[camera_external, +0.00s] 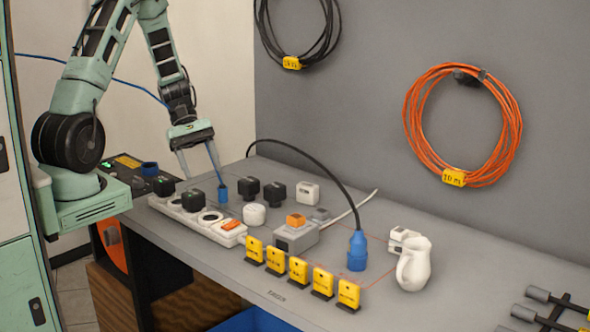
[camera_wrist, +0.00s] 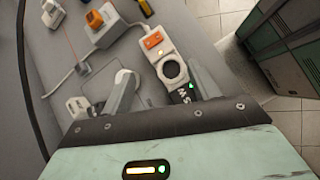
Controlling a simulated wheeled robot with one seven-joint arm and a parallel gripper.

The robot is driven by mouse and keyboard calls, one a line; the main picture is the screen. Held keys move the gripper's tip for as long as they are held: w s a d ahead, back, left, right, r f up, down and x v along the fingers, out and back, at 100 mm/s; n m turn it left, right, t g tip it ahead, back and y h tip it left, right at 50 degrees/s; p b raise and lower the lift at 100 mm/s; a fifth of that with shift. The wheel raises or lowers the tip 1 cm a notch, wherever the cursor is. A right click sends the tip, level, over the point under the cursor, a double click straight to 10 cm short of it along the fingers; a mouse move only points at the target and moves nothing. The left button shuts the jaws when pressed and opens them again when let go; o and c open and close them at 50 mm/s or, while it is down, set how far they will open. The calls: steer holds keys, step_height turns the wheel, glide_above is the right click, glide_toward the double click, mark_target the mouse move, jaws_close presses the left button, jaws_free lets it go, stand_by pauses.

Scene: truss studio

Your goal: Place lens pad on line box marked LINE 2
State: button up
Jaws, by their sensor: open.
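My gripper (camera_external: 201,174) is open and empty, pointing down above the left end of the white power strip (camera_external: 228,240). In the wrist view the jaws (camera_wrist: 165,88) are spread over the strip's end, with a round black-ringed socket (camera_wrist: 172,70) and a dark piece with white letters (camera_wrist: 185,94) between them. A grey box (camera_external: 283,244) with an orange block (camera_external: 296,220) on top stands right of the strip. The orange block also shows in the wrist view (camera_wrist: 94,19). No LINE 2 marking is legible, and I cannot tell which thing is the lens pad.
Several yellow tags (camera_external: 298,271) line the table's front. A blue connector (camera_external: 357,251) with a black cable and a white jug (camera_external: 413,266) stand to the right.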

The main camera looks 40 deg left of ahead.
steer(key=s+a+r+m+y, duration=0.2)
steer(key=s+a+r+y, duration=0.2)
steer(key=s+a, duration=0.4)
steer(key=s+a+r+m+t+y, duration=0.1)
steer(key=s+a+r+m+y, duration=0.2)
steer(key=s+a, duration=0.5)
step_height(320, 180, up, 2)
steer(key=shift+s+a+r+m+t+y, duration=0.35)
steer(key=shift+s+y, duration=0.35)
steer(key=shift+s, duration=0.25)
steer(key=shift+f, duration=0.1)
